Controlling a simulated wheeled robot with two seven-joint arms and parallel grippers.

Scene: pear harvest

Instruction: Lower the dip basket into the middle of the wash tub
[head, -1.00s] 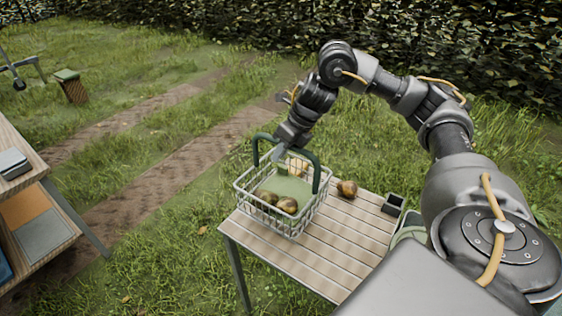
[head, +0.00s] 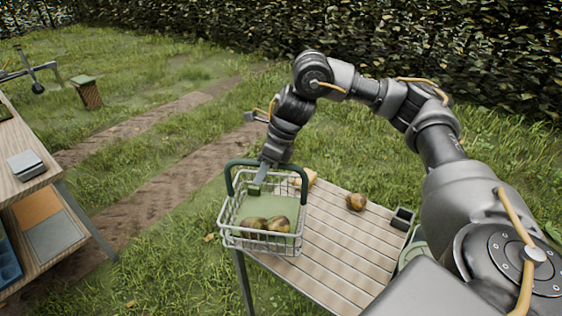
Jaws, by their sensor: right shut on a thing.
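The dip basket (head: 230,240) is a pale wire basket with a dark green arched handle (head: 240,163) and several brownish-green pears (head: 278,224) on its green floor. My right gripper (head: 257,186) is shut at the handle, its fingers partly hidden, and holds the basket roughly level. The basket overlaps the left end of the slatted table (head: 335,240) in the picture; its height above the table is hard to tell. I cannot make out the wash tub for sure. A pale green curved rim (head: 408,256) shows at the right, mostly hidden by my arm. My left gripper is not in view.
One loose pear (head: 356,202) and a small dark box (head: 403,217) are on the table's far right. A wooden shelf unit (head: 45,170) stands at the left, across a gap of grass and dirt track. A small stool (head: 87,92) stands farther back.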

